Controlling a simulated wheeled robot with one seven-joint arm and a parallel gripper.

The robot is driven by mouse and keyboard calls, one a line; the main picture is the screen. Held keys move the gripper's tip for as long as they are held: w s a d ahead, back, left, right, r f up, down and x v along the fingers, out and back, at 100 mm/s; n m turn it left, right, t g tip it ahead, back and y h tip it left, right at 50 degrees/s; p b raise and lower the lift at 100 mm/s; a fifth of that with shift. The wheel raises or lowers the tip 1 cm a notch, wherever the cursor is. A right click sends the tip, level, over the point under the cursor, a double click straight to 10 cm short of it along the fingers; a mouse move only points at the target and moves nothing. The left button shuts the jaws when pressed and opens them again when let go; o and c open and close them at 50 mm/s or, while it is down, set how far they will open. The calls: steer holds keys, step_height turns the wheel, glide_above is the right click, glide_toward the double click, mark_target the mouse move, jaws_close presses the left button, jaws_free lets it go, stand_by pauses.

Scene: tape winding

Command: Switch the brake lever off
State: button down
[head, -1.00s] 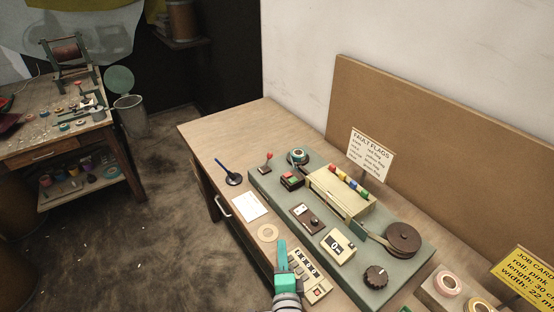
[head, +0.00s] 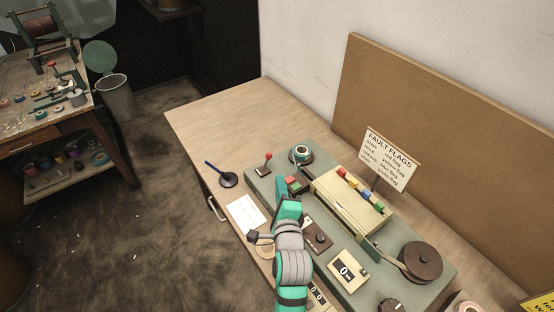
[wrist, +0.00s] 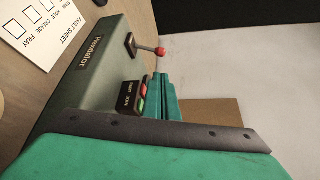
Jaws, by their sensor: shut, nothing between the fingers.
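The lever with a red ball knob (head: 268,157) stands at the near left corner of the green-grey winding machine (head: 262,183). I take it as the brake lever, but see no label on it. In the wrist view the lever (wrist: 148,49) sticks out from the machine, its knob just beyond my fingertips. My gripper (head: 282,188) is shut and empty, over the machine's left part, apart from the lever in the head view. Its closed teal fingers also show in the wrist view (wrist: 162,78). The lever's exact on or off position cannot be told.
A box with red and green buttons (head: 293,184) sits close beside my fingers. The table's far left (head: 235,115) is clear.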

mark_target(266, 162)
steer(key=w, duration=0.3)
steer(key=w+f, duration=0.1)
steer(key=w, duration=0.5)
steer(key=shift+w+a+f, duration=0.3)
steer(key=shift+w+a, duration=0.05)
steer(key=shift+w, duration=0.05)
